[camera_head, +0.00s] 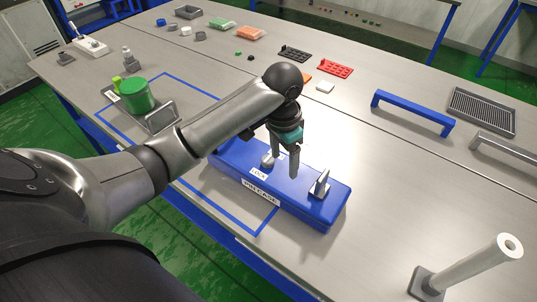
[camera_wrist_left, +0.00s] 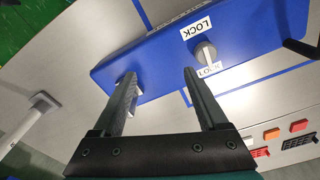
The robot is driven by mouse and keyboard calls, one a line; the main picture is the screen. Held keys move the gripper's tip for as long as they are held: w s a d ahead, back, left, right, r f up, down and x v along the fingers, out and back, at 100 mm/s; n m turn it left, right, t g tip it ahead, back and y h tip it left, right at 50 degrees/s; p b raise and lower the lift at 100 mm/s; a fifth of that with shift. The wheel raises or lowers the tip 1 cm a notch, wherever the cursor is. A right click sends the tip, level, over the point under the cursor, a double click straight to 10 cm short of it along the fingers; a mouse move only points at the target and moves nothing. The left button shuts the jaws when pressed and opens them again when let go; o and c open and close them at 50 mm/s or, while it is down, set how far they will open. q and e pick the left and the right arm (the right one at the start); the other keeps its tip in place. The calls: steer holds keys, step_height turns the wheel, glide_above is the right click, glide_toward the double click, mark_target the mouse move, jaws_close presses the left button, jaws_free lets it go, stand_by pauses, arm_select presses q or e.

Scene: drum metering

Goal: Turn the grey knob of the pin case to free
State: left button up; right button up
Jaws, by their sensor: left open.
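The blue pin case (camera_head: 300,202) lies on the table, its name label facing the near side. Its grey knob (camera_head: 267,160) stands on top by the LOCK label, partly hidden behind a finger. A grey upright catch (camera_head: 320,185) stands at the case's right end. My left gripper (camera_head: 283,160) is open and empty above the case, between knob and catch. In the wrist view (camera_wrist_left: 160,76) the knob is just outside the right finger. My right gripper is not in view.
A blue handle (camera_head: 411,112) and a white post (camera_head: 470,268) are at the right. Red (camera_head: 336,69) and black racks lie behind. Table right of the case is clear.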

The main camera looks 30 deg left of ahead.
arm_select(q)
step_height(320, 180, up, 8)
steer(key=n, duration=0.1)
glide_above(268, 158)
steer(key=shift+g, duration=0.4)
step_height(268, 158, down, 15)
steer(key=shift+s+f+b, duration=0.1)
steer(key=shift+f+b, duration=0.1)
steer(key=shift+b, duration=1.05)
jaws_close()
